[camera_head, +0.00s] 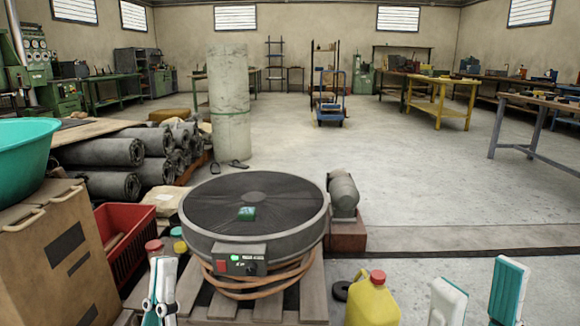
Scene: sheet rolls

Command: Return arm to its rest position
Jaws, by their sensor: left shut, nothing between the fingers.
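My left gripper (160,290) shows at the bottom left of the head view, its white and teal fingers pointing up. It is shut and empty, just left of the round turntable (322,222). My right gripper (477,292) is at the bottom right, right of a yellow jug (372,303). Its two fingers stand apart with nothing between them. A small green piece (246,213) lies on the dark top of the turntable, clear of both grippers. Most of both arms is out of view.
The turntable stands on a wooden pallet (313,292). A red crate (128,247) and a cardboard box (55,260) with a teal basin (22,155) are at left. Dark sheet rolls (100,152) lie behind. A grey motor (343,195) stands right of the turntable. The right floor is open.

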